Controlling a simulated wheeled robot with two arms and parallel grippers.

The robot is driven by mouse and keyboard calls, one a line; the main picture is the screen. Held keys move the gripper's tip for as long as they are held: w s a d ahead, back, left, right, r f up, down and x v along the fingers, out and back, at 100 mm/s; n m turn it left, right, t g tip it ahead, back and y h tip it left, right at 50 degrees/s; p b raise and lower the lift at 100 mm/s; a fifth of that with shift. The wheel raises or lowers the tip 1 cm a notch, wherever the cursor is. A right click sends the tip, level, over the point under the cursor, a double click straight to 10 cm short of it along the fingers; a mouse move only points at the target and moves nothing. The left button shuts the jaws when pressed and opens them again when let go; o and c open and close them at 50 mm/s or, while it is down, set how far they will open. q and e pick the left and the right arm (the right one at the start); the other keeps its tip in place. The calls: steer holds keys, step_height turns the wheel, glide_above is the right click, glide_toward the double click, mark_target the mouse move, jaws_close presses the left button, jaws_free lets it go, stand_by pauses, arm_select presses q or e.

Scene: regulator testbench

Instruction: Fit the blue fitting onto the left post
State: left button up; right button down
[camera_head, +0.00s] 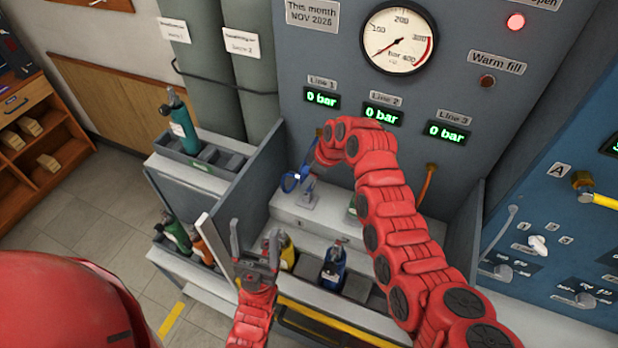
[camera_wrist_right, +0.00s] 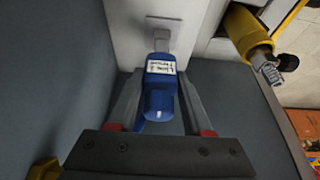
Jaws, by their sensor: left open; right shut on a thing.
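The blue fitting (camera_wrist_right: 160,92), with a white label reading "Line 1", sits between the fingers of my right gripper (camera_wrist_right: 160,82) in the right wrist view. The gripper is shut on it. The fitting's far end lines up with a short grey post (camera_wrist_right: 161,40) on a square plate; I cannot tell whether it is seated or only touching. In the head view blue (camera_head: 290,181) shows beside the grey post (camera_head: 308,192), under Line 1. My right arm hides part of this spot. My left gripper (camera_head: 254,252) is open and empty, in front of the bench.
A yellow cylinder (camera_head: 286,250) and a dark blue cylinder (camera_head: 333,266) stand in the lower bench, near my left gripper. A grey side wall (camera_wrist_right: 50,80) runs close to my right gripper. An orange hose (camera_head: 428,184) hangs under Line 3. All line displays read 0 bar.

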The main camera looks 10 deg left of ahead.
steer(key=shift+f+b, duration=1.65)
steer(key=shift+f, duration=0.1)
stand_by(0.4)
steer(key=shift+c, duration=1.2)
jaws_free()
steer(key=shift+r, duration=0.1)
steer(key=b+v, duration=0.2)
steer(key=v, duration=1.5)
steer(key=shift+s+r, duration=0.1)
